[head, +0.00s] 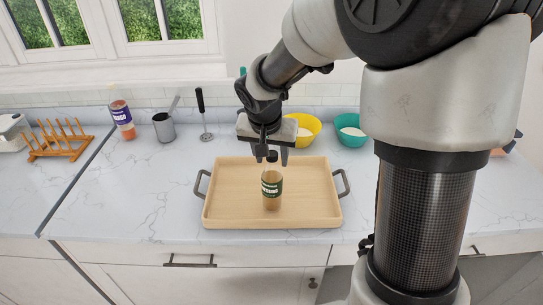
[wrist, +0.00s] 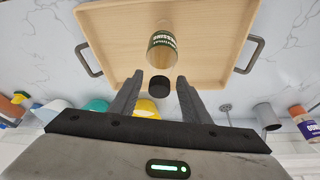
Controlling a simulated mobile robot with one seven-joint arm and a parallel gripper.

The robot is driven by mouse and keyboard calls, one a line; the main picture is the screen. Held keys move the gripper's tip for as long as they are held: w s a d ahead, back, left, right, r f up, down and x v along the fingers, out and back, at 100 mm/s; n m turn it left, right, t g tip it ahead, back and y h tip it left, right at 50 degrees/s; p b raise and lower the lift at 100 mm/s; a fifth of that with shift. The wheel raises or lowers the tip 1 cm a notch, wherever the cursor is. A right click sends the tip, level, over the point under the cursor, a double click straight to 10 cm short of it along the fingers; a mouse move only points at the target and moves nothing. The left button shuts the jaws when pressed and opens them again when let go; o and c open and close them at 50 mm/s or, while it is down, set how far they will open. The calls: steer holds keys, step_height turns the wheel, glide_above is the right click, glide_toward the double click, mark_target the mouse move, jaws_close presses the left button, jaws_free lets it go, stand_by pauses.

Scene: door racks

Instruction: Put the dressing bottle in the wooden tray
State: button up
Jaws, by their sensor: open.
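The dressing bottle (head: 271,188) has a dark green label and a dark cap, and it stands upright inside the wooden tray (head: 226,214). In the wrist view the bottle (wrist: 163,47) appears over the bare floor of the tray (wrist: 110,40), clear of its walls. My gripper (head: 271,159) is open, directly above the bottle with its fingers pointing down. In the wrist view the gripper's fingers (wrist: 160,96) lie on either side of the bottle's cap, with a gap on both sides.
A purple-labelled bottle (head: 122,119), a grey cup (head: 164,128) and a wooden rack (head: 61,139) stand to the left. A yellow bowl (head: 307,124) and a teal bowl (head: 350,136) stand behind the tray.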

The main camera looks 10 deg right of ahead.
steer(key=v, duration=1.2)
steer(key=shift+r, duration=0.15)
